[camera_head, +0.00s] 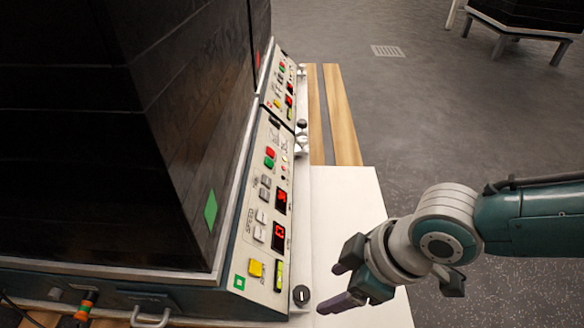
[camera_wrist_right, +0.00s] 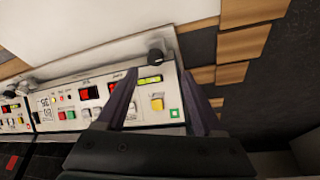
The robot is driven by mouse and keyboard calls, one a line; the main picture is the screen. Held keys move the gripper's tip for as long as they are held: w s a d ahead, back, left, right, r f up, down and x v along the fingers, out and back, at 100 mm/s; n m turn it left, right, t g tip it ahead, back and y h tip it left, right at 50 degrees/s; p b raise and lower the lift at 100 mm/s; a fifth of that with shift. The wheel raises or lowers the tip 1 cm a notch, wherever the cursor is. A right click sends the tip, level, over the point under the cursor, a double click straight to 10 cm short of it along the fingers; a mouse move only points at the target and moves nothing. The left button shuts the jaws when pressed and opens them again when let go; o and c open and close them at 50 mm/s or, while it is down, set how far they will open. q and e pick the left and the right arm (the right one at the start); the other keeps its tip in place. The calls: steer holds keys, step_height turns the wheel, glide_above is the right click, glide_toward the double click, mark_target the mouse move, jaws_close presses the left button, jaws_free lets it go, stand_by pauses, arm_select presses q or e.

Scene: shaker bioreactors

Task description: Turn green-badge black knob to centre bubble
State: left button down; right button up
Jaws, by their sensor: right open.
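The yellow-green bubble level (camera_head: 279,275) lies between badge and knob and shows in the right wrist view (camera_wrist_right: 150,79). The bubble's place is too small to tell. My right gripper (camera_head: 332,288) is open and empty, right of the knob and apart from it, fingers pointing toward it. My left gripper is out of view.
A white surface (camera_head: 345,215) lies beside the panel, with wooden slats (camera_head: 342,115) beyond. A second panel farther along has its own black knob (camera_head: 302,124). A yellow button (camera_head: 255,268) sits near the badge. Grey floor (camera_head: 420,130) is open to the right.

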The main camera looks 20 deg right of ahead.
steer(key=b, duration=0.4)
glide_above(303, 294)
steer(key=s+d, duration=0.1)
steer(key=d, duration=0.1)
step_height(303, 294, down, 4)
steer(key=shift+a+f, duration=0.1)
steer(key=shift+f, duration=0.1)
steer(key=b+x, duration=0.2)
steer(key=b, duration=0.1)
steer(key=b+x, duration=0.1)
steer(key=x, duration=0.1)
steer(key=shift+s+f, duration=0.15)
steer(key=shift+s, duration=0.2)
steer(key=shift+w+a+f+b, duration=0.1)
steer(key=shift+w+f+b, duration=0.05)
steer(key=shift+w+b, duration=0.25)
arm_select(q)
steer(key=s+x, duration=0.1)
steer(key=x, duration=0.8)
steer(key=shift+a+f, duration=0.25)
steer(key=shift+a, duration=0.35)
arm_select(e)
steer(key=shift+s, duration=0.1)
steer(key=shift+s, duration=0.15)
steer(key=shift+c, duration=1.3)
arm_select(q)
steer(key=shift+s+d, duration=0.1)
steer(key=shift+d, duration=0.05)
arm_select(e)
jaws_close()
